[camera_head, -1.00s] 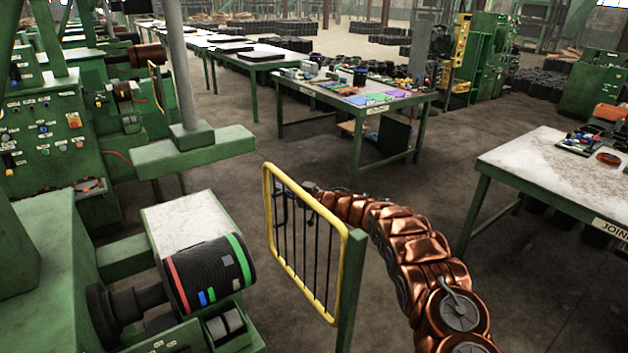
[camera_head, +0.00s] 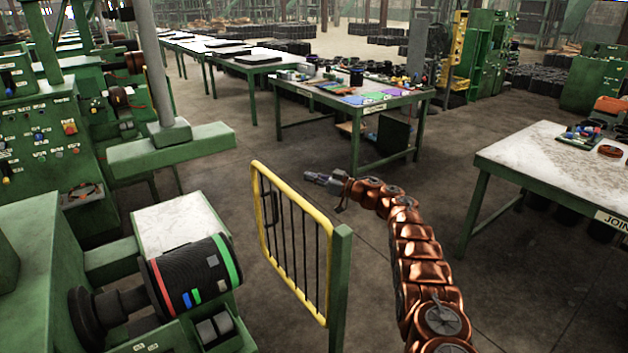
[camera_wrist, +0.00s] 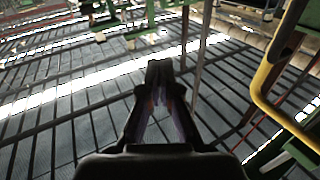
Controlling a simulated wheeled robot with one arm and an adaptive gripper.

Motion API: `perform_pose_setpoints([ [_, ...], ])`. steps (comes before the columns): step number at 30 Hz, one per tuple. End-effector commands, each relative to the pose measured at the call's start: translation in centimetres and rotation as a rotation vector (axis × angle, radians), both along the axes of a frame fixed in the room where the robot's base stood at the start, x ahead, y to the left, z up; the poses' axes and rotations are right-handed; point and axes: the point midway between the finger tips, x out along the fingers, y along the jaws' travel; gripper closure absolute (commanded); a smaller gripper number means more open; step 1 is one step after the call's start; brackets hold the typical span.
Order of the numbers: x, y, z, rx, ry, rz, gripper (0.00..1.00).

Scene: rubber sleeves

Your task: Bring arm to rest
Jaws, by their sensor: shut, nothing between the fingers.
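My gripper (camera_head: 322,180) is at the end of my copper-coloured arm, just right of and above the yellow barred guard (camera_head: 292,240) in the head view. It points left and is held in the air, clear of the tables. In the wrist view the dark fingers of my gripper (camera_wrist: 160,75) are together and empty. Part of the yellow frame (camera_wrist: 265,85) shows close at the right of the wrist view.
A machine with a dark striped drum (camera_head: 190,275) stands left of the guard. A green post (camera_head: 340,285) carries the guard. A cluttered worktable (camera_head: 345,115) stands behind, and another table (camera_head: 530,160) is at right. Open floor lies between.

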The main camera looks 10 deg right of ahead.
Motion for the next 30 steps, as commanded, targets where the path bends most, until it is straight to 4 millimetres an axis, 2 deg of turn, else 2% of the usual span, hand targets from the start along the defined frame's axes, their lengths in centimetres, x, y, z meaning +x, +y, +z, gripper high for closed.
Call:
perform_pose_setpoints([
  [11,0.2,-0.7,-0.5,-0.008,0.006,0.000,1.00],
  [15,0.5,-0.9,0.3,-0.006,0.000,-0.014,1.00],
  [17,1.0,-1.1,1.4,-0.002,-0.013,-0.035,1.00],
  [25,3.8,-3.4,9.2,0.038,-0.080,-0.227,1.00],
  [30,5.0,-5.2,13.8,0.053,-0.100,-0.364,1.00],
])
